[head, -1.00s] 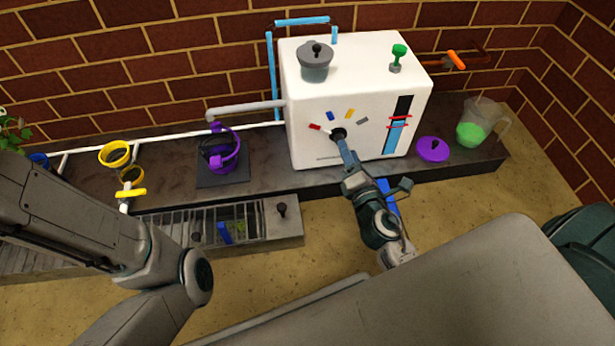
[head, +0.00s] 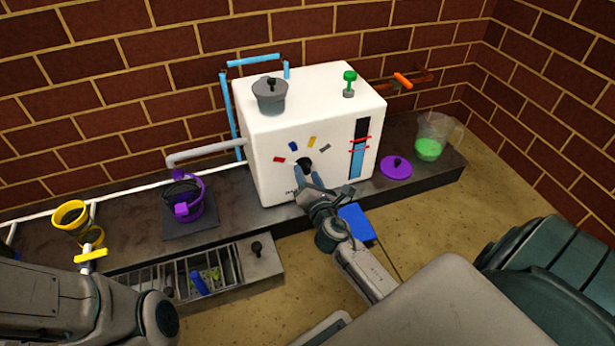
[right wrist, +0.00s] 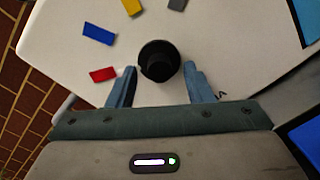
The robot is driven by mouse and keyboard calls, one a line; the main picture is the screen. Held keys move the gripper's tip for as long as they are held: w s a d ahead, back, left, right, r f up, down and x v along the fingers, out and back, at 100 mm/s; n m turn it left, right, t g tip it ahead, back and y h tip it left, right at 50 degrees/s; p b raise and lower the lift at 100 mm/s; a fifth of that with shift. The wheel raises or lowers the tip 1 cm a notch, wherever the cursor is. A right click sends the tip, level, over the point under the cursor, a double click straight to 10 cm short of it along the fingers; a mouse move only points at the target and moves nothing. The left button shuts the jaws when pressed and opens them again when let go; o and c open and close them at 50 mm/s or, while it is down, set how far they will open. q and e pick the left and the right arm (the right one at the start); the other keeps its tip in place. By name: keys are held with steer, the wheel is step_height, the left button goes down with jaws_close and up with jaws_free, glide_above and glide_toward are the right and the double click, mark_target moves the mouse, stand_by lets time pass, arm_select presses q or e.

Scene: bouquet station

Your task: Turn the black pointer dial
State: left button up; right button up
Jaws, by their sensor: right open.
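The black pointer dial (head: 305,163) is on the front of the white box (head: 270,180), below an arc of red, blue, yellow and grey marks. In the right wrist view the dial (right wrist: 158,61) is a round black knob. My right gripper (head: 306,180) is at the box front, just below the dial. In the right wrist view its blue fingers (right wrist: 158,78) are apart, one on each side of the dial's lower edge, with gaps visible. Where the dial's pointer aims is not clear. My left arm shows at lower left, but its gripper is not in view.
A grey lidded pot (head: 270,97) and a green knob (head: 349,84) are on top of the box. A purple lid (head: 396,168) and a jug of green liquid (head: 430,140) stand to its right. A purple-handled pot (head: 183,200) stands left. A grated sink (head: 215,272) is in front.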

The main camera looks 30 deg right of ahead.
steer(key=shift+w+d, duration=0.1)
steer(key=shift+w, duration=0.15)
steer(key=c, duration=1)
